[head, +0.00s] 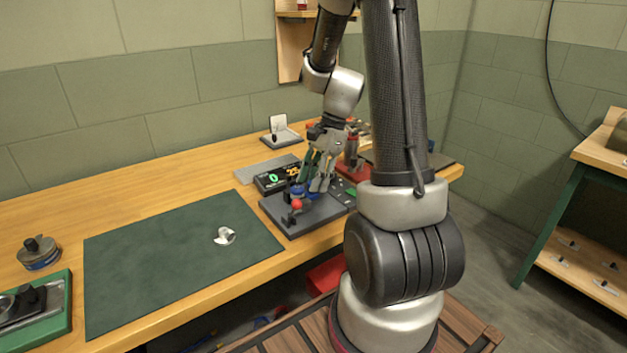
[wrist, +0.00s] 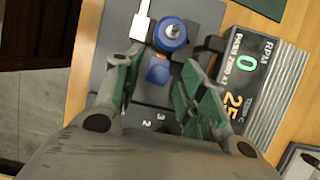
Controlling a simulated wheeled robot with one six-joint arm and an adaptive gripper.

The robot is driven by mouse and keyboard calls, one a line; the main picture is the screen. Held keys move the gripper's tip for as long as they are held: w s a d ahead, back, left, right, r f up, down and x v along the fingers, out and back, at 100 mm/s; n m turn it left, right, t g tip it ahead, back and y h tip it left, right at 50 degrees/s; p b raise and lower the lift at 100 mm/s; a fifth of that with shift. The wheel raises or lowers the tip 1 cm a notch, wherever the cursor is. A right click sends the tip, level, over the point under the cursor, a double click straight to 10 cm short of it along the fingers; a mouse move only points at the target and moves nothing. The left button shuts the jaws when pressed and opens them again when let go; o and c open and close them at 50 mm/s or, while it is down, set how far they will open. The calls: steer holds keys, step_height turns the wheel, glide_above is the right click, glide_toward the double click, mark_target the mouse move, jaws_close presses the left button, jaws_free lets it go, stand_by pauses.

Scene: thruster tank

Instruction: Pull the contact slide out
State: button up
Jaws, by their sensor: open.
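A dark test fixture (head: 292,222) stands near the bench's front edge. It carries a red knob (head: 296,204) and a blue round part with a metal tip, which shows in the wrist view (wrist: 170,34). Below that part sits a small blue block (wrist: 157,73), between my fingers. A white flat strip (wrist: 141,22) lies beside the round part. I cannot tell for sure which part is the contact slide. My gripper (wrist: 161,66) is open over the fixture, with green-padded fingers on either side of the blue block. It also shows in the head view (head: 316,178), hiding part of the fixture.
A display box reading RPM and temperature (wrist: 258,85) stands close beside my right finger. A green mat (head: 170,260) with a small white and metal part (head: 224,236) lies to the left. A red-based device (head: 352,165) stands behind my gripper.

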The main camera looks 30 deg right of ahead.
steer(key=shift+a+f, duration=0.15)
steer(key=shift+f, duration=0.2)
jaws_close()
steer(key=shift+d, duration=1.3)
steer(key=shift+w, duration=0.1)
jaws_free()
